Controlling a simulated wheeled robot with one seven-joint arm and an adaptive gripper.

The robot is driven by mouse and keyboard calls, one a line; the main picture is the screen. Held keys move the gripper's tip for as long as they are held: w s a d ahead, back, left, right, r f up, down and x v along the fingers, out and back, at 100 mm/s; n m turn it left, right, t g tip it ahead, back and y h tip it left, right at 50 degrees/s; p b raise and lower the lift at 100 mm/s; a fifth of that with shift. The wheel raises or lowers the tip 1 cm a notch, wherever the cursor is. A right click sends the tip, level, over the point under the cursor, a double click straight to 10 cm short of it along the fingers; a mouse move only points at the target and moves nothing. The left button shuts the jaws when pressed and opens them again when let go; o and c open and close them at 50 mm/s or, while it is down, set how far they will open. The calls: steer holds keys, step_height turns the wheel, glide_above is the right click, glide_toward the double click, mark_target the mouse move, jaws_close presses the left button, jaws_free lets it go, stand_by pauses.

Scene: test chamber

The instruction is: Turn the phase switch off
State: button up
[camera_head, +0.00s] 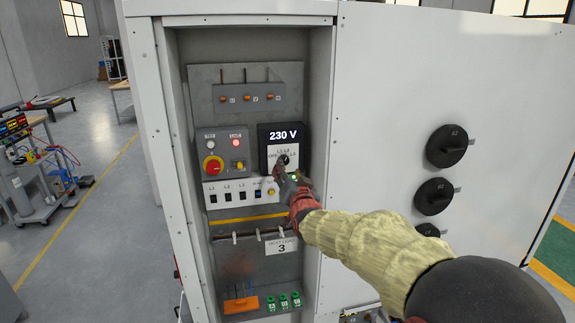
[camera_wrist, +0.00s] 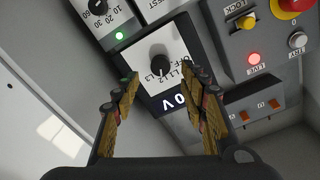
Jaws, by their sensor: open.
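The phase switch is a black rotary knob (camera_wrist: 160,66) on a white label plate with L1, L2, L3 and what looks like OFF. In the head view the knob (camera_head: 284,159) sits below the display (camera_head: 285,135), which reads 230 V. Which mark the knob points to is too small to tell. My gripper (camera_wrist: 163,85) is open and empty, its fingers spread on either side of the knob in the wrist view, with no clear contact. In the head view my gripper (camera_head: 284,170) is in front of the panel and partly hides the knob's surroundings.
Left of the display is a control box with a red emergency button (camera_head: 213,166), a yellow selector (camera_head: 238,166) and a lit red lamp (camera_head: 235,143). A green lamp (camera_wrist: 119,35) is lit near another dial (camera_wrist: 98,8). The cabinet side walls (camera_head: 322,100) flank the recess closely.

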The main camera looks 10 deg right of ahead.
mark_target(285, 162)
steer(key=w, duration=0.5)
steer(key=shift+w+p, duration=0.2)
steer(key=shift+p, duration=0.1)
steer(key=shift+d, duration=0.1)
steer(key=shift+c, duration=0.9)
jaws_close()
